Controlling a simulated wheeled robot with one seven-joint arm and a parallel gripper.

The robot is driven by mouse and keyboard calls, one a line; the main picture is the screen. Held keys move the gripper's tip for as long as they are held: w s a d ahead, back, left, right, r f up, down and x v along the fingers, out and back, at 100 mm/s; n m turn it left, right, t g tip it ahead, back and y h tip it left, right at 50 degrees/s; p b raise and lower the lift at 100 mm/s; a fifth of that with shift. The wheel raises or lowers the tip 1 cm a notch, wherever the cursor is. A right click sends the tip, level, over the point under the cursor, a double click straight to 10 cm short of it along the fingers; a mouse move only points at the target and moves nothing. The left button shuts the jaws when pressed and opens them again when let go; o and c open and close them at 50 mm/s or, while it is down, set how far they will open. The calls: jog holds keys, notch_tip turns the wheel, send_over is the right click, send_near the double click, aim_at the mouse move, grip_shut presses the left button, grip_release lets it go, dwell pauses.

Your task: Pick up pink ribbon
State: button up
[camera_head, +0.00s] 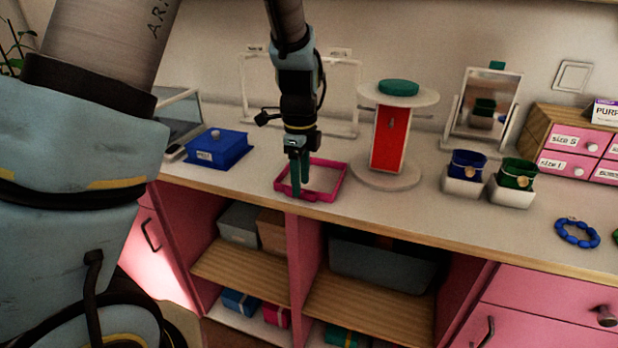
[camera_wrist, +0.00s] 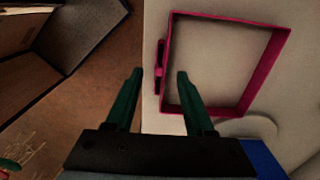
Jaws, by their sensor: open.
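The pink ribbon (camera_head: 340,181) is a square loop with a small bow, lying on the counter close to its front edge. In the wrist view the ribbon (camera_wrist: 235,21) shows as a full frame, with its bow on the left side. My gripper (camera_head: 300,188) points down over the near side of the ribbon and hides part of it. In the wrist view my gripper (camera_wrist: 160,74) is open, with its fingertips to either side of the bow. Nothing is held. I cannot tell how far the fingertips are above the counter.
A blue box (camera_head: 217,149) stands left of the ribbon. A red and white stand (camera_head: 390,138) with a round base is close on its right. Further right are a mirror (camera_head: 483,105), blue and green bracelets on white blocks, and drawers (camera_head: 570,165). Open shelves lie below the counter.

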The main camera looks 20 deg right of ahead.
jog(key=shift+f, duration=0.85)
grip_shut()
